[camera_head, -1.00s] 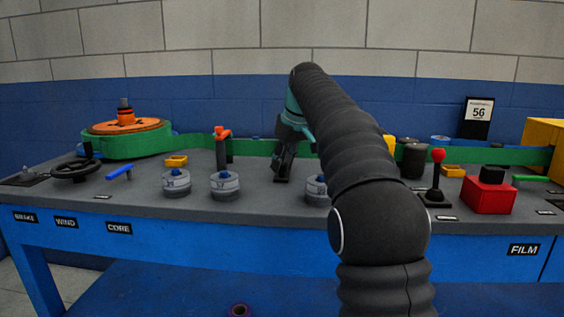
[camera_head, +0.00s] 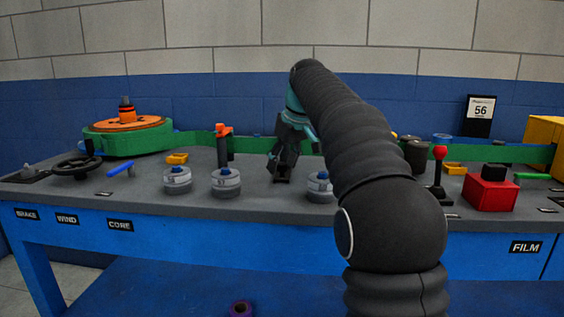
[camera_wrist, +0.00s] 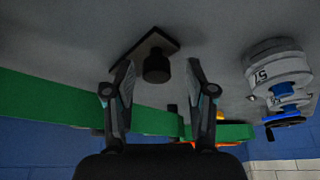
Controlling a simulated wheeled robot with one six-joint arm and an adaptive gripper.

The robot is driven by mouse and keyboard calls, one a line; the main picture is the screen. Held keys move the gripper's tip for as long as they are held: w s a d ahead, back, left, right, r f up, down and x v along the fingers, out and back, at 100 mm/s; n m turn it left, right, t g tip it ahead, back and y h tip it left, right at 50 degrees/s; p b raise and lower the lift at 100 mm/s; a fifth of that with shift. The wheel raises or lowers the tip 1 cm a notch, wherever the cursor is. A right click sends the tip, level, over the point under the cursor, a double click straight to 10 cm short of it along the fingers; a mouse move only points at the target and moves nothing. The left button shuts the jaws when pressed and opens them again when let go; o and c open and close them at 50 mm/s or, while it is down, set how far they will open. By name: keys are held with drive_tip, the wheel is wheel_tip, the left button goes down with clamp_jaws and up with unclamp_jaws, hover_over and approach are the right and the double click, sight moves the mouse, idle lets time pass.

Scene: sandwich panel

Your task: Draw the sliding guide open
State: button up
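A short black cylindrical post on a dark square plate (camera_wrist: 157,66) stands on the grey bench top in the wrist view. I cannot tell for certain that it is the sliding guide. My gripper (camera_wrist: 160,75) is open, with one finger on each side of the post in the picture. Both fingers look apart from the post. In the head view my gripper (camera_head: 282,163) points down at the middle of the bench and mostly hides the post. The green band (camera_head: 255,147) runs behind it along the bench.
An orange-topped post (camera_head: 223,146) stands left of my gripper. White numbered dials (camera_head: 226,183) stand along the front. A green reel (camera_head: 130,143) is at the back left. A red-knobbed lever (camera_head: 439,175) and red box (camera_head: 489,188) are at the right.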

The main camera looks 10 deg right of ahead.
drive_tip(key=shift+r, duration=0.15)
drive_tip(key=v, duration=1.1)
drive_tip(key=shift+r, duration=0.3)
drive_tip(key=shift+s+d, duration=0.1)
drive_tip(key=shift+s, duration=0.1)
drive_tip(key=s+a+f+m+t+h, duration=0.1)
drive_tip(key=s+f+m, duration=0.4)
drive_tip(key=s+f, duration=2.5)
drive_tip(key=s+a+h, duration=0.1)
drive_tip(key=s, duration=0.3)
drive_tip(key=shift+f+t, duration=0.2)
drive_tip(key=shift+t, duration=0.1)
